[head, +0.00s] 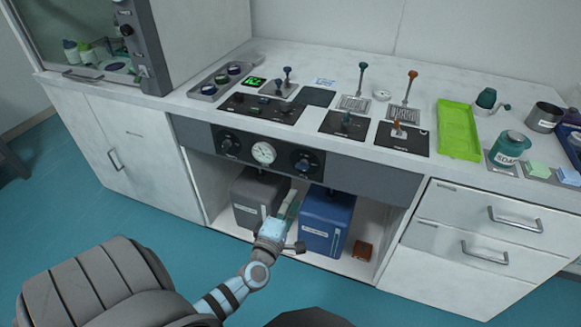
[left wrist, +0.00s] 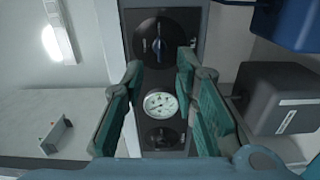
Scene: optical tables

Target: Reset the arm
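My left arm (head: 232,292) reaches in from the lower left, in front of the bench. Its left gripper (head: 289,212) is in front of the open bay, overlapping the grey box and near the blue box in the head view. In the left wrist view the two green-padded fingers of the gripper (left wrist: 162,88) stand apart with nothing held between them. Beyond them is the gauge panel (left wrist: 133,40), with a round gauge (left wrist: 161,104) seen between the fingers. My right gripper is not in view.
The grey box (head: 243,216) and blue box (head: 322,240) stand in the bay under the gauge panel. A white drawer unit (head: 450,262) is at right. The bench top holds a lime-green tray (head: 459,143) and a soap bottle (head: 508,147). The teal floor (head: 60,215) is open at left.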

